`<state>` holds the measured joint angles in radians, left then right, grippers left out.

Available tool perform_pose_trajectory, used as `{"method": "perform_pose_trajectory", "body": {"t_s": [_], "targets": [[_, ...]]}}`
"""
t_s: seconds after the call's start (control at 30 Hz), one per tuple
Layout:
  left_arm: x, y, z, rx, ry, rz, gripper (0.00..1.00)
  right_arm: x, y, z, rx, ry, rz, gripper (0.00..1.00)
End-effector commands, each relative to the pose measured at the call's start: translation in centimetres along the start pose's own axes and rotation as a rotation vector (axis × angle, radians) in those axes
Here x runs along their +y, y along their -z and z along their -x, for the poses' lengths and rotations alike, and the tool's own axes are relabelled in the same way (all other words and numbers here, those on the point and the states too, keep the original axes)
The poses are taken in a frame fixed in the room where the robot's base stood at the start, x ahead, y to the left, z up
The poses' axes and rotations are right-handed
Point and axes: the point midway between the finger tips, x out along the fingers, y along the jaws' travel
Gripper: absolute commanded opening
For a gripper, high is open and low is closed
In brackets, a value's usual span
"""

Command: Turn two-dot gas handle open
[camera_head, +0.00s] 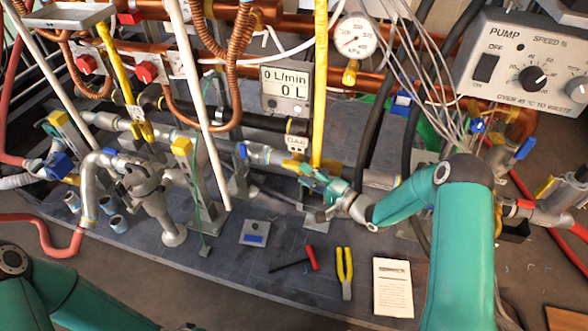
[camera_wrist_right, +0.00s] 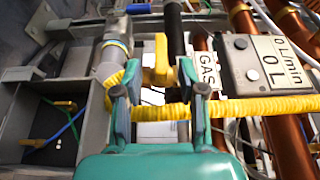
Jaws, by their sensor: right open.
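A yellow gas handle (camera_head: 291,164) sits on the pipework below a small GAS label (camera_head: 297,141). The dots on the label are too small to read. My right gripper (camera_head: 316,183) is close in front of it, partly covering it. In the right wrist view the handle (camera_wrist_right: 161,62) stands upright beyond and between the spread fingers of my right gripper (camera_wrist_right: 160,98), beside the GAS label (camera_wrist_right: 208,70). The fingers are open; I cannot tell whether either touches the handle. Another GAS label (camera_head: 135,112) with a yellow handle (camera_head: 146,131) is further left. My left gripper is out of view.
A yellow corrugated hose (camera_wrist_right: 262,107) crosses near the right fingers. A flow meter display (camera_head: 287,89) and pressure gauge (camera_head: 354,37) are above. Yellow pliers (camera_head: 345,272), a red-handled tool (camera_head: 312,257) and a paper card (camera_head: 393,288) lie on the board. A pump box (camera_head: 530,62) stands right.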

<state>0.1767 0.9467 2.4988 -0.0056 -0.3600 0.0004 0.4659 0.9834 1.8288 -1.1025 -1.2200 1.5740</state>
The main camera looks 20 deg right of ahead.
Motion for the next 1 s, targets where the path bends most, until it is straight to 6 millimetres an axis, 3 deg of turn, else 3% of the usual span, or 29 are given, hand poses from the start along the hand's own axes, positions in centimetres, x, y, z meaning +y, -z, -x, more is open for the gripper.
{"method": "perform_pose_trajectory", "body": {"t_s": [0.1,0.3,0.7,0.93,1.0], "targets": [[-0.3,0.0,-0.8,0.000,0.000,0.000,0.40,0.2,-0.1,-2.4,-0.003,0.001,0.003,0.41],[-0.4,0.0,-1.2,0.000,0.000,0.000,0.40,0.1,0.0,-4.7,-0.001,-0.001,0.002,0.41],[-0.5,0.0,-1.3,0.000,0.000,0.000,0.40,0.0,0.1,-5.3,0.002,-0.001,0.000,0.41],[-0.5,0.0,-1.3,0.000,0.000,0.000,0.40,0.0,0.1,-5.3,0.001,-0.001,0.000,0.04],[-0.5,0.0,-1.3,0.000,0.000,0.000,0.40,0.1,0.1,-5.3,0.001,-0.002,0.000,0.00]]}}
